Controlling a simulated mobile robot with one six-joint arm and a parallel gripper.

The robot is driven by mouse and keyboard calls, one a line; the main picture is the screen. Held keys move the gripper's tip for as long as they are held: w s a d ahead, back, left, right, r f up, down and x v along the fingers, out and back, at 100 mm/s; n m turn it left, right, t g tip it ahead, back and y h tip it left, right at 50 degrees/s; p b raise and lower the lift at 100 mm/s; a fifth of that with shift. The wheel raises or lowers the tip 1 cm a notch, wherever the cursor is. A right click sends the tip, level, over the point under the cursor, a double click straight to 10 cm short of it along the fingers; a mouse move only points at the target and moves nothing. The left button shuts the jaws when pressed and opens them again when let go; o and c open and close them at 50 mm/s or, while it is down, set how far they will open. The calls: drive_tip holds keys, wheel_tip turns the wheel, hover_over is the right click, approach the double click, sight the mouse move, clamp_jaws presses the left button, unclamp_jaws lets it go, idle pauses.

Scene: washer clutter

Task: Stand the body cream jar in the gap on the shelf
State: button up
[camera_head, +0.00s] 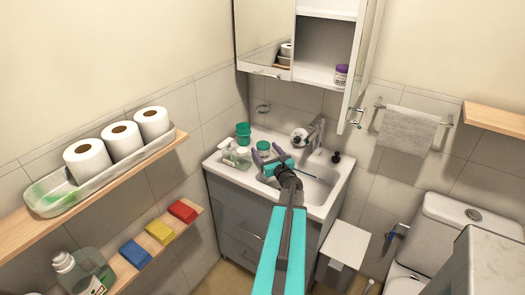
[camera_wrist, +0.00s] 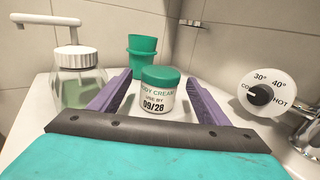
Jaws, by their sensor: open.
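The body cream jar (camera_wrist: 159,93) is white with a green lid and reads "BODY CREAM USE BY 09/28". It stands upright on the white washbasin top; its green lid also shows in the head view (camera_head: 264,146). My gripper (camera_wrist: 159,80) is open, with a purple finger on each side of the jar and visible space between; it also shows over the basin in the head view (camera_head: 266,151). The open mirror cabinet (camera_head: 318,50) has a white shelf with a purple-lidded jar (camera_head: 341,76) at its right and bare space to its left.
A green cup (camera_wrist: 142,55) stands behind the jar and a soap dispenser (camera_wrist: 78,75) at its left. A tap (camera_head: 318,130) and temperature dial (camera_wrist: 266,92) are at the right. The left wooden shelves hold toilet rolls (camera_head: 121,138), a bottle (camera_head: 82,270) and coloured blocks (camera_head: 158,231).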

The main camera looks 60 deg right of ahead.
sight(263, 144)
drive_tip(key=shift+p+x, duration=0.4)
drive_tip(key=shift+x, duration=1)
drive_tip(key=c, duration=1.3)
drive_tip(key=shift+r, duration=0.1)
drive_tip(key=shift+r+b, duration=0.85)
drive_tip(key=shift+r, duration=4.05)
